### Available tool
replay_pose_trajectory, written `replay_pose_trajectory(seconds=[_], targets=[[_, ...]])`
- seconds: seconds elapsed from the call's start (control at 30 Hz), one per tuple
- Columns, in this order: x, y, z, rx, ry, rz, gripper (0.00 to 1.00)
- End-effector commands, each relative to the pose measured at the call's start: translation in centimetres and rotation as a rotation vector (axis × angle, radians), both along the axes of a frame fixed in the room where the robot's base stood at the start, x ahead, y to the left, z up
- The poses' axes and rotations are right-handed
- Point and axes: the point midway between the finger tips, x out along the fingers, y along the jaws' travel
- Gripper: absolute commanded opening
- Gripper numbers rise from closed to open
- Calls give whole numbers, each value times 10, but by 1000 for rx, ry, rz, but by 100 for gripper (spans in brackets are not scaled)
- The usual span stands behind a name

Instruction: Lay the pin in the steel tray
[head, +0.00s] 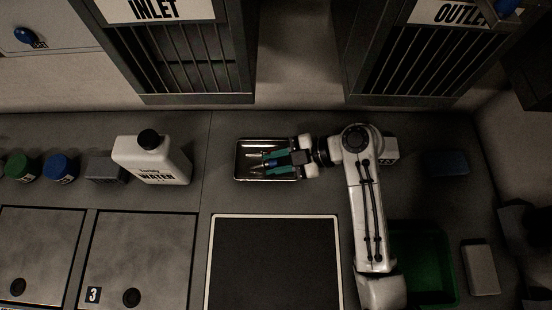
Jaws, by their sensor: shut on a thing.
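The steel tray (240,174) lies on the counter in the middle of the head view, with a shiny rim. My gripper (259,163) reaches in from the right, its green-edged fingers over the tray. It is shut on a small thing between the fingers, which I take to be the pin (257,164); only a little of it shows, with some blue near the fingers. I cannot tell whether it touches the tray floor. My gripper covers the tray's right part.
A white water bottle (165,168) with a black cap stands left of the tray, beside a grey block (104,170), a blue-capped jar (60,168) and a green-capped jar (19,167). A white-bordered dark panel (275,265) lies in front. A green bin (432,265) is at right.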

Motion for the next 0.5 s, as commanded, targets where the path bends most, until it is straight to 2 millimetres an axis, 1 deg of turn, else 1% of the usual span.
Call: replay_pose_trajectory(seconds=[0.2, 0.23, 0.5], targets=[[0, 0, 0, 0, 0, 0, 0], [0, 0, 0, 0, 0, 0, 29], [0, 0, 0, 0, 0, 0, 55]])
